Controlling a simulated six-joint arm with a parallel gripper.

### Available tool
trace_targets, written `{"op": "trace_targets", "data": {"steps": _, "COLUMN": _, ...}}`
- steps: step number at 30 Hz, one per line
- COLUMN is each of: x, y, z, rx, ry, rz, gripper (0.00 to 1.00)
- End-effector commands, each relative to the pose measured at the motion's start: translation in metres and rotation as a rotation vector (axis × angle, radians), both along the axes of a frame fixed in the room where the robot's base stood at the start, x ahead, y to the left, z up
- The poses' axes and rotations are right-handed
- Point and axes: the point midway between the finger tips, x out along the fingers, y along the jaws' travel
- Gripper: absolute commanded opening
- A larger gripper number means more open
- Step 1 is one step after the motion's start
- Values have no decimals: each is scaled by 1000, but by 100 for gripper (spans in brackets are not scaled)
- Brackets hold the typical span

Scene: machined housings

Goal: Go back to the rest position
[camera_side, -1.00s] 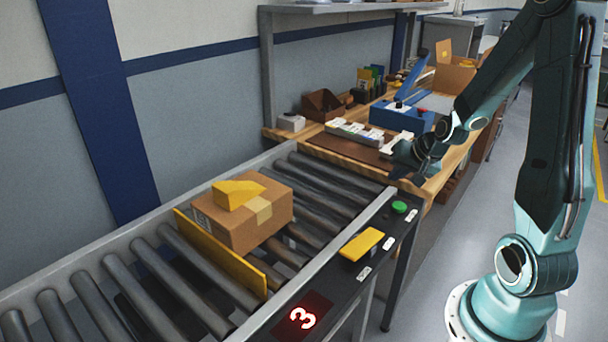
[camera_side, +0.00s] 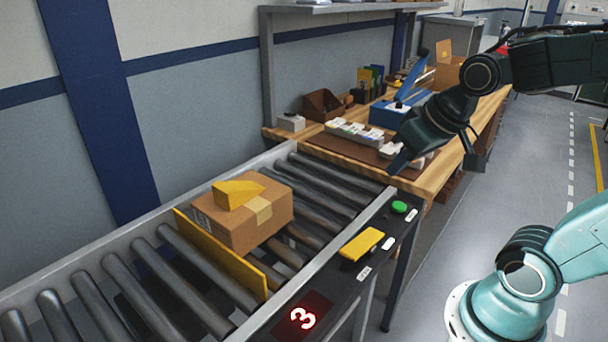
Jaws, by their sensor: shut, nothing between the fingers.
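My gripper (camera_side: 400,162) is at the end of my dark arm, in front of the wooden bench's near end. It points down and to the left, in the air, and is shut with nothing held. A cardboard box (camera_side: 232,222) lies on the roller conveyor (camera_side: 120,283) against a yellow stop plate (camera_side: 222,255). A yellow wedge-shaped piece (camera_side: 238,193) rests on top of the box. My gripper is well apart from the box, to its upper right.
The wooden bench (camera_side: 440,172) bears a blue device (camera_side: 388,114), a brown bin (camera_side: 321,104) and white items.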

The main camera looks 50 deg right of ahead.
Motion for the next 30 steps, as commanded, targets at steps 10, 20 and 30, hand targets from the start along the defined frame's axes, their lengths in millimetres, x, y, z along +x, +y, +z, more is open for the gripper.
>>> {"op": "trace_targets", "data": {"steps": 10, "x": -54, "y": 31, "z": 21, "rx": -50, "ry": 16, "rz": 168, "gripper": 0}}
{"op": "trace_targets", "data": {"steps": 20, "x": -64, "y": 35, "z": 23, "rx": -56, "ry": 23, "rz": 197, "gripper": 0}}
{"op": "trace_targets", "data": {"steps": 30, "x": -64, "y": 35, "z": 23, "rx": -56, "ry": 23, "rz": 196, "gripper": 0}}
